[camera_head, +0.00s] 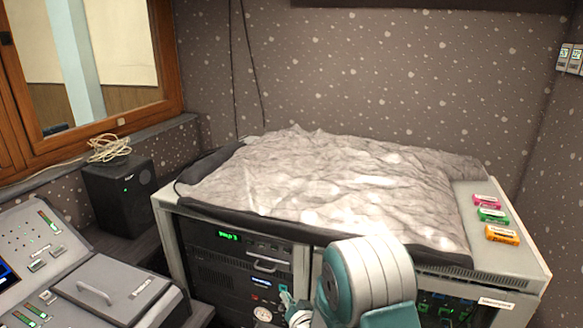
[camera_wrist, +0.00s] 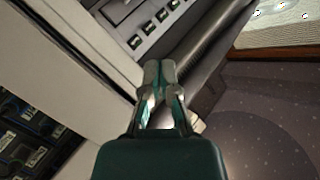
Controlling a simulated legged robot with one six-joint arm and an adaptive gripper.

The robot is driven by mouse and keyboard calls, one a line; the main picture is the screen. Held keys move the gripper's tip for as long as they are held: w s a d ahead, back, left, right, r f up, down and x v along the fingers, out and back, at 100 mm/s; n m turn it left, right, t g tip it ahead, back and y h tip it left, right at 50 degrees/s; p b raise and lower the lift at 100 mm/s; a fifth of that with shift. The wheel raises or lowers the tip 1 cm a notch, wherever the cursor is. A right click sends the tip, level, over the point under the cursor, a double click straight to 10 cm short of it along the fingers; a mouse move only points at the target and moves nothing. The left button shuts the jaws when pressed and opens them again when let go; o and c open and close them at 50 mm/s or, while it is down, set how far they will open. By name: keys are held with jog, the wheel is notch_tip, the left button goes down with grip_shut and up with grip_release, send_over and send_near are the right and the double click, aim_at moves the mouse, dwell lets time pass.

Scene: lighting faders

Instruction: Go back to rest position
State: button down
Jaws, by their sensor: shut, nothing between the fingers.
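My gripper (camera_wrist: 160,88) shows in the wrist view with its two fingers together and nothing between them. It points towards the lower front of a rack cabinet, near a dark panel edge. In the head view part of my gripper (camera_head: 290,302) shows low at the middle, in front of the cabinet (camera_head: 525,262). My teal and white arm hides part of the cabinet front and most of the gripper.
A crumpled grey cloth (camera_head: 330,180) covers most of the cabinet top. Pink (camera_head: 487,201), green (camera_head: 492,215) and orange (camera_head: 502,235) small items lie at its right. A black speaker (camera_head: 120,195) with a coiled cable and a mixing console (camera_head: 75,270) stand at the left.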

jog(key=s+d+r+g+h, duration=0.25)
jog(key=s+d+r, duration=0.2)
jog(key=r, duration=0.35)
jog(key=s+d+r+g+h, duration=0.1)
jog(key=s+d+r+h, duration=0.2)
jog(key=d+r, duration=0.4)
jog(key=s+d+r+g, duration=0.1)
jog(key=s+r, duration=0.1)
jog(key=s, duration=0.6)
jog(key=s+d+r+n+g+h, duration=0.1)
jog(key=s+d+r+g, duration=0.1)
jog(key=s, duration=0.6)
jog(key=s+d+r+n+g, duration=0.1)
jog(key=s+d+r+g, duration=0.1)
jog(key=s, duration=0.6)
jog(key=shift+v, duration=0.95)
jog(key=shift+w+r+g, duration=0.1)
jog(key=shift+w+g, duration=0.15)
